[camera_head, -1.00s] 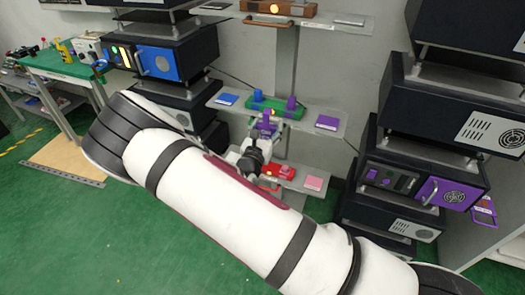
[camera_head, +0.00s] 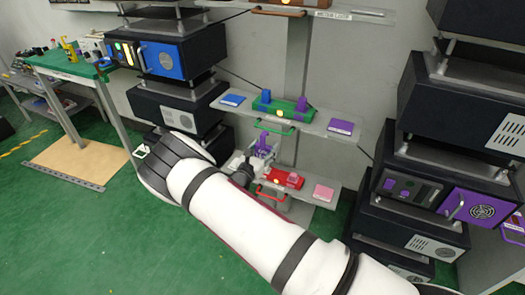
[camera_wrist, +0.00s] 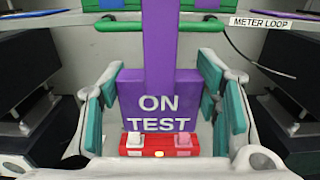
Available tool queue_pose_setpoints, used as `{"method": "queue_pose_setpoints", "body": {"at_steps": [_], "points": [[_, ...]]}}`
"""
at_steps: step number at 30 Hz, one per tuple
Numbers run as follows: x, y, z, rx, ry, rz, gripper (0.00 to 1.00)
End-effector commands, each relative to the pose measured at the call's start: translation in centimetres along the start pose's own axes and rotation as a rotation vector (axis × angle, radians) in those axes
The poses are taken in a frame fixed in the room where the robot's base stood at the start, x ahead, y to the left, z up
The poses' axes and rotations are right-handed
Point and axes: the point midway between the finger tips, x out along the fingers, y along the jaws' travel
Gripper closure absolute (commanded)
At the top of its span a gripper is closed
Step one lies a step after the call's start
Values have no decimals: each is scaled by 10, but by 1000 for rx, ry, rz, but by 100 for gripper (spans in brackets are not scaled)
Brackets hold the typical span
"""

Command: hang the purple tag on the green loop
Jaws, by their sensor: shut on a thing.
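My gripper (camera_wrist: 165,110) is shut on the purple tag (camera_wrist: 160,90), with teal finger pads at both of its sides. The tag reads "ON TEST" and hangs upright, with a tall purple strip rising from it. The tag also shows in the head view (camera_head: 263,144). The green loop (camera_head: 275,128) is a bar under the front edge of the middle shelf, just above the tag. In the wrist view the purple strip crosses in front of the green loop (camera_wrist: 120,26); I cannot tell whether they touch. The strip's top is out of that view.
A green fixture (camera_head: 283,107) with blue and purple knobs sits on the middle shelf (camera_head: 322,124). A red fixture (camera_head: 287,178) is on the lower shelf, close to my gripper. Dark equipment stacks stand left (camera_head: 173,108) and right (camera_head: 432,160). A "METER LOOP" label (camera_wrist: 275,22) is on the shelf edge.

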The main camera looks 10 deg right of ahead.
Motion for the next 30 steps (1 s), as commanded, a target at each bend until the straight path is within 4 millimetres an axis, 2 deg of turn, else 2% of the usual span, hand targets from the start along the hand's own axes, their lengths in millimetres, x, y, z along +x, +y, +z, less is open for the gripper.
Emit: {"method": "queue_pose_setpoints", "body": {"at_steps": [27,30], "points": [[67,1,-1,0,-1,1,70],[66,1,-8,-1,0,2,70]]}}
